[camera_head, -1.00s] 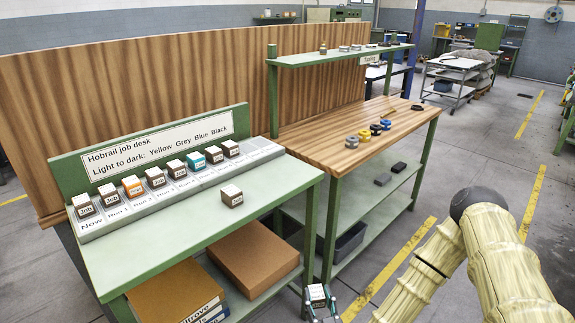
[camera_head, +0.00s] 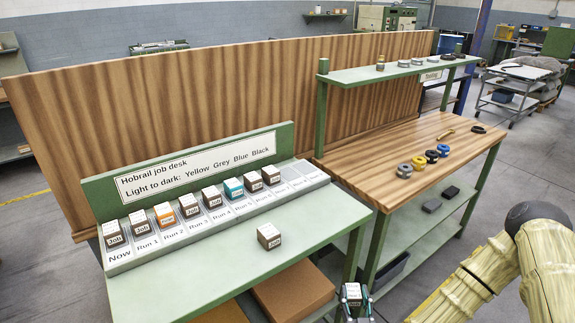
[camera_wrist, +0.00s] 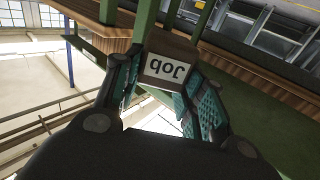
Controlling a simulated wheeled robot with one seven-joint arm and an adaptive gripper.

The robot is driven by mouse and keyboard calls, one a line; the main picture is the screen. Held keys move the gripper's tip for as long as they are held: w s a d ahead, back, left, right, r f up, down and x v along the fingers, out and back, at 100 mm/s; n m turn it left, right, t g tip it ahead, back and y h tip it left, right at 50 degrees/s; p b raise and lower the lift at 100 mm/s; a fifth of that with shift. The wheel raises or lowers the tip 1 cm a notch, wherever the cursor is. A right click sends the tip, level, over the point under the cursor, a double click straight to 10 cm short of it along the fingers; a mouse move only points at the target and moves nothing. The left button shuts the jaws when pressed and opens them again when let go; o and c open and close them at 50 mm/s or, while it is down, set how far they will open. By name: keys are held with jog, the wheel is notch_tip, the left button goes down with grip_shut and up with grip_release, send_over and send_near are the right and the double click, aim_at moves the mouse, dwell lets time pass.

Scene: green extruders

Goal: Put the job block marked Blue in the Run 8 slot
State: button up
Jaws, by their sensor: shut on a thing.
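My gripper (camera_head: 353,303) is shut on a brown job block with a white top (camera_head: 352,291), in front of the desk's front right corner. In the wrist view the held block (camera_wrist: 166,68) sits between the fingers, its "Job" label upside down; no colour word is readable. The slot rack (camera_head: 150,249) stands on the green desk, with blocks from Now rightward, including an orange one (camera_head: 165,214) and a teal one (camera_head: 233,188). The rack's far right end (camera_head: 297,176) is empty; its slot labels are too small to read. Another job block (camera_head: 269,236) lies loose on the desktop.
A sign (camera_head: 196,170) behind the rack reads "Hobrail job desk, Light to dark: Yellow Grey Blue Black". A wooden table (camera_head: 400,150) with several rings and a shelf stands to the right. The desktop (camera_head: 190,280) in front of the rack is mostly clear.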

aim_at(354, 297)
notch_tip(354, 297, up, 7)
jog(key=p, duration=0.5)
jog(key=shift+r+p, duration=0.1)
jog(key=shift+p, duration=0.3)
jog(key=shift+a+f, duration=0.1)
jog(key=shift+f, duration=0.2)
